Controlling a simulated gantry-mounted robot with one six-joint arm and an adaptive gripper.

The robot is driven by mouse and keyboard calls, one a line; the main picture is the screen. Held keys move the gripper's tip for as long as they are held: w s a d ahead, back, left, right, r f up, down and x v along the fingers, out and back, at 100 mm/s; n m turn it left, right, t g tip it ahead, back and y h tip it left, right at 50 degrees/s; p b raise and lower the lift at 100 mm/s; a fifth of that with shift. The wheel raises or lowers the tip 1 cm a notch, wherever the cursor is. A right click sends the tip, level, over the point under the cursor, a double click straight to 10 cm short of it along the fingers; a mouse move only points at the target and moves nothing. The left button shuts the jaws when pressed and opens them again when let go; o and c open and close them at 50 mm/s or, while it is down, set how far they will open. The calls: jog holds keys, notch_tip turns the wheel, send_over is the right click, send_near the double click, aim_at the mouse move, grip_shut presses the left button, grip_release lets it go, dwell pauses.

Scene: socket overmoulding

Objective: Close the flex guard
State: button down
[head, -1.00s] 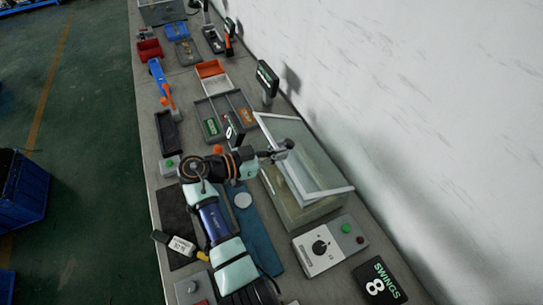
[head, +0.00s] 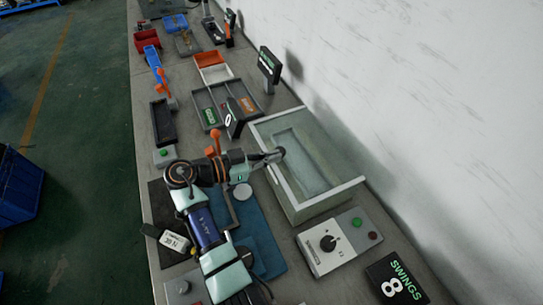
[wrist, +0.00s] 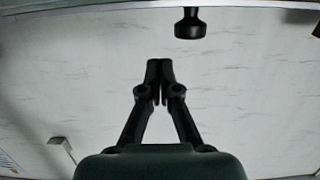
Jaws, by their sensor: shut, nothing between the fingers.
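The flex guard is a clear box with a pale-framed clear lid (head: 279,174), right of my arm in the head view. The lid looks flat or nearly flat over the box; I cannot tell whether it is fully seated. Its clear wall (head: 325,205) faces the near side. My gripper (head: 276,155) reaches over the lid's left edge, with its fingers hard to make out there. In the wrist view my gripper (wrist: 159,65) has its fingertips together and empty. A dark knob (wrist: 188,23) hangs above and right of the fingertips, apart from them in the picture.
A control box with a dial (head: 328,243) and a SWINGS display (head: 393,283) stand nearer on the bench. Trays (head: 222,106) and a black display on a post (head: 270,66) stand beyond. The white wall (head: 430,100) runs along the right.

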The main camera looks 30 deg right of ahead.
notch_tip(320, 180, up, 5)
jog(key=p, duration=0.3)
jog(key=w+a+f+b, duration=0.1)
jog(key=a+f, duration=0.3)
jog(key=a, duration=0.5)
jog(key=shift+a+f, duration=0.2)
